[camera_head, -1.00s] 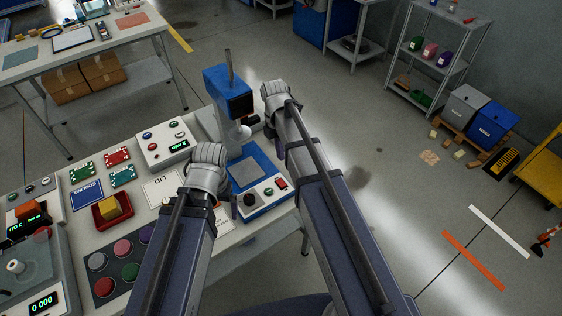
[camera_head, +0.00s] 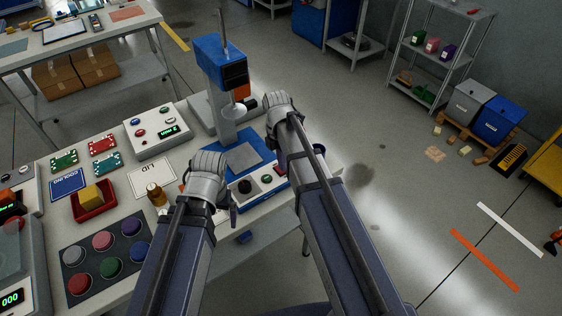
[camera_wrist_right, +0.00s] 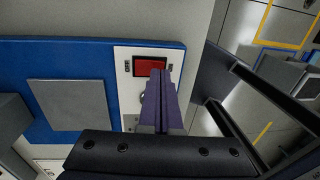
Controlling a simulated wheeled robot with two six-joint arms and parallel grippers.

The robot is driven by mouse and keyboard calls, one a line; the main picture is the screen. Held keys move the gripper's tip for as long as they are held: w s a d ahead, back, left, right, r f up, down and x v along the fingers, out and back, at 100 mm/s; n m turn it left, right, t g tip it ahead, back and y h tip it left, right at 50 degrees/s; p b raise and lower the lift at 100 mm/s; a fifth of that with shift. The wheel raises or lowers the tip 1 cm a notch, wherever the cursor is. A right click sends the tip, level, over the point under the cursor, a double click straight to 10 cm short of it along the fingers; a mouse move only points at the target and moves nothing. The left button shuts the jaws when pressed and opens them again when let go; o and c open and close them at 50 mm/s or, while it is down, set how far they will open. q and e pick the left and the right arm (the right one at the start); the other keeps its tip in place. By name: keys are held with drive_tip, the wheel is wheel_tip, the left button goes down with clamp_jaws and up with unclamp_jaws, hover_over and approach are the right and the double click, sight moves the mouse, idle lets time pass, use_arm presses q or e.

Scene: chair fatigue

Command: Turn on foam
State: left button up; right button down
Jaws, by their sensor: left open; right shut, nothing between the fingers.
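A blue press machine (camera_head: 222,62) stands on the table. A flat grey pad (camera_head: 243,157) lies on its blue base; the pad also shows in the right wrist view (camera_wrist_right: 72,105). The front panel has a black knob (camera_head: 245,186) and a green button (camera_head: 267,179). A red rocker switch (camera_wrist_right: 150,65) sits on the white panel in the right wrist view, with small labels either side. My right gripper (camera_wrist_right: 161,76) is shut and empty, its tips just in front of the switch; contact is unclear. My left gripper (camera_head: 233,213) is open and empty, near the table's front edge.
A small brown bottle (camera_head: 155,193), a white LID card (camera_head: 152,178), a red tray (camera_head: 95,205) with a yellow block and a pad of coloured buttons (camera_head: 105,255) lie left of the machine. A control box (camera_head: 157,130) stands behind.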

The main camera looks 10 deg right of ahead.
use_arm(q)
drive_tip(key=shift+f, duration=0.45)
use_arm(e)
drive_tip(key=shift+f, duration=0.45)
drive_tip(key=shift+s, duration=0.1)
use_arm(q)
drive_tip(key=shift+f+b, duration=0.25)
drive_tip(key=shift+b, duration=0.1)
use_arm(e)
drive_tip(key=shift+s+f, duration=0.2)
drive_tip(key=shift+f, duration=0.05)
use_arm(q)
drive_tip(key=shift+r, duration=0.15)
use_arm(e)
drive_tip(key=shift+w+r, duration=0.15)
drive_tip(key=shift+w, duration=0.1)
use_arm(q)
drive_tip(key=shift+r+p, duration=0.2)
drive_tip(key=shift+p, duration=0.15)
use_arm(e)
drive_tip(key=shift+w+a+r, duration=0.2)
drive_tip(key=shift+w+a, duration=0.05)
drive_tip(key=shift+w, duration=0.45)
